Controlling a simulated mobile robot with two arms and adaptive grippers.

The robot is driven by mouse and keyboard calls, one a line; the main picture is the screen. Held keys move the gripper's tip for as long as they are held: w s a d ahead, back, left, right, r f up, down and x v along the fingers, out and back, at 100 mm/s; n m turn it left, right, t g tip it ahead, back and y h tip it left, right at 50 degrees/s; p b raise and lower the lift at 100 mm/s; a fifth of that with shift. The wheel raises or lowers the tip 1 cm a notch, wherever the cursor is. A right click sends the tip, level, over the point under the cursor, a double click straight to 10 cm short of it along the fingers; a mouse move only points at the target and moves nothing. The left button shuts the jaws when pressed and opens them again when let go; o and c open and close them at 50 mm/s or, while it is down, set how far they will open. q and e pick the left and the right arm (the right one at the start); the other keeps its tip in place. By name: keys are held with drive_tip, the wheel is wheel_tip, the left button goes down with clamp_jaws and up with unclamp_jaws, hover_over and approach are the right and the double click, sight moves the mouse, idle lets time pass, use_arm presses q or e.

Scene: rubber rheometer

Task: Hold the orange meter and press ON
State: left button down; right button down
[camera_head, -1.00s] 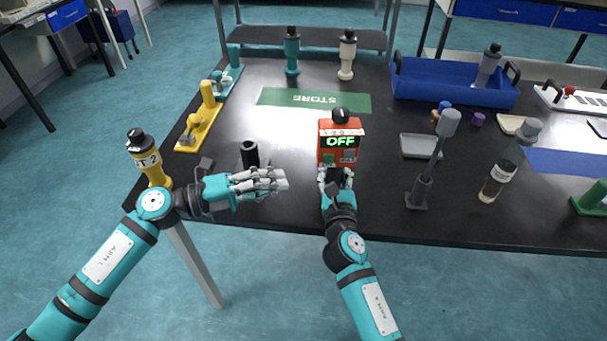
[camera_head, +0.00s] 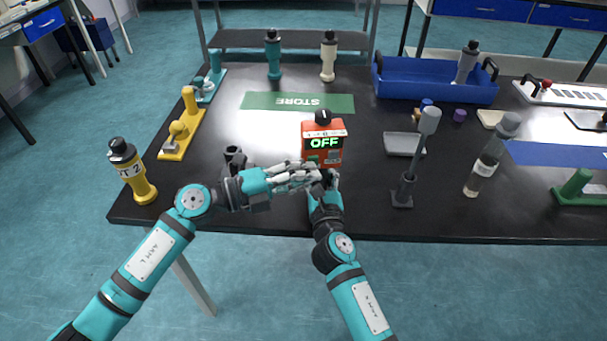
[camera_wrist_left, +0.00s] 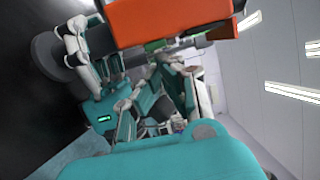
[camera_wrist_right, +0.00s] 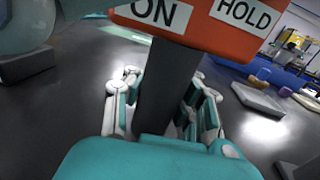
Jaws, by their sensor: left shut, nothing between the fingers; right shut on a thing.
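The orange meter (camera_head: 322,153) stands upright near the middle of the table, its green display reading OFF and a black knob on top. In the right wrist view its lower face shows ON and HOLD labels (camera_wrist_right: 243,14) above a dark stem (camera_wrist_right: 165,95). My right gripper (camera_head: 326,180) is shut on this dark stem, with fingers on both sides. My left gripper (camera_head: 312,174) is shut and empty, reaching in from the left close below the meter's face. In the left wrist view the orange body (camera_wrist_left: 170,20) is close to its fingers. Whether it touches the meter cannot be told.
A black holder (camera_head: 235,158) stands behind my left wrist. A grey mallet-like tool (camera_head: 405,185), a grey tray (camera_head: 404,144) and a clear bottle (camera_head: 483,170) stand to the right. A green STORE mat (camera_head: 297,102) and a blue crate (camera_head: 435,88) lie behind.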

use_arm(q)
drive_tip(key=shift+w+a, duration=0.25)
drive_tip(key=shift+w, duration=0.75)
use_arm(e)
drive_tip(key=shift+s+a, duration=0.1)
use_arm(q)
drive_tip(key=v, duration=1)
drive_tip(key=shift+s, duration=0.25)
use_arm(e)
drive_tip(key=shift+f, duration=0.1)
use_arm(q)
drive_tip(key=shift+d+r, duration=0.1)
use_arm(e)
drive_tip(key=c, duration=1.1)
unclamp_jaws()
